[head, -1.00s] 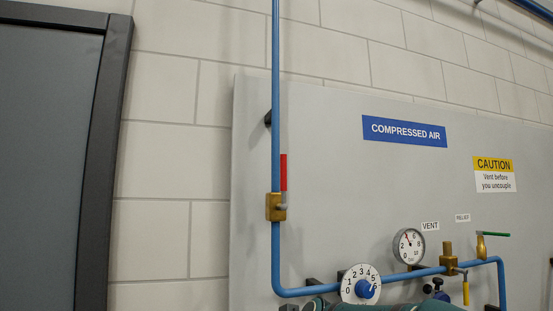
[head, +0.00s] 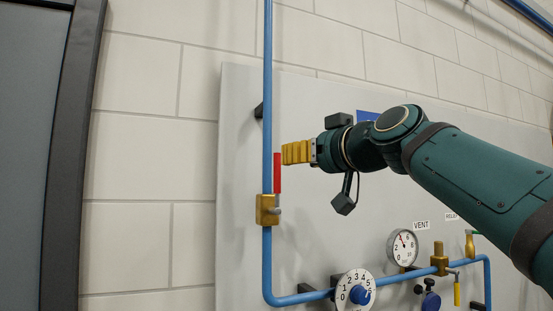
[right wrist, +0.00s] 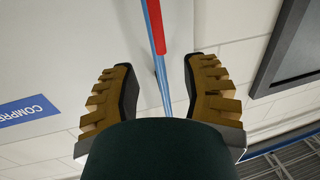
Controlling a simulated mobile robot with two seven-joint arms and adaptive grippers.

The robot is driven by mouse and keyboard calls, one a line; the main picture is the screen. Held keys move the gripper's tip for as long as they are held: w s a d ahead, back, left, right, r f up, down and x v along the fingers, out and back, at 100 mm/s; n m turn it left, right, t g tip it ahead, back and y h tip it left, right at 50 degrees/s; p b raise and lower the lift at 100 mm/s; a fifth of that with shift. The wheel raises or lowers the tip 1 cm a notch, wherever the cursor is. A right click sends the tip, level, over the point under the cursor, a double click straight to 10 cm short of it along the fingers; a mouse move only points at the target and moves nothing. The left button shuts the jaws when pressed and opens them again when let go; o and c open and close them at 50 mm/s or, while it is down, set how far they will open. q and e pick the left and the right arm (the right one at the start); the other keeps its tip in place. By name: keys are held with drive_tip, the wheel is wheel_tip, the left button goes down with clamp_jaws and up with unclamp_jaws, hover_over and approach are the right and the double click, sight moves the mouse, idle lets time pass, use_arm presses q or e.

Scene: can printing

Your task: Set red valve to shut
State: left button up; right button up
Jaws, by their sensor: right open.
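The red valve handle (head: 277,172) points straight up, in line with the vertical blue pipe (head: 267,90), above its brass valve body (head: 268,209). My right gripper (head: 286,153) is just right of the handle's upper part in the head view, its yellow fingers pointing left at it. In the right wrist view the open, empty fingers (right wrist: 155,90) stand on either side of the red handle (right wrist: 154,25), which lies ahead between them, apart from both. The brass body is hidden there. My left gripper is not in view.
A round gauge (head: 403,248), a numbered dial with a blue knob (head: 361,294) and a second brass valve (head: 439,260) sit on the lower pipe run. A dark door frame (head: 75,150) stands at the left. The wall between is clear.

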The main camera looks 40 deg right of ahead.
sight(279, 161)
drive_tip(key=w, duration=0.3)
drive_tip(key=w+p, duration=0.1)
drive_tip(key=w, duration=0.2)
drive_tip(key=w+d+p, duration=0.1)
drive_tip(key=w, duration=0.2)
drive_tip(key=shift+o, duration=0.2)
clamp_jaws()
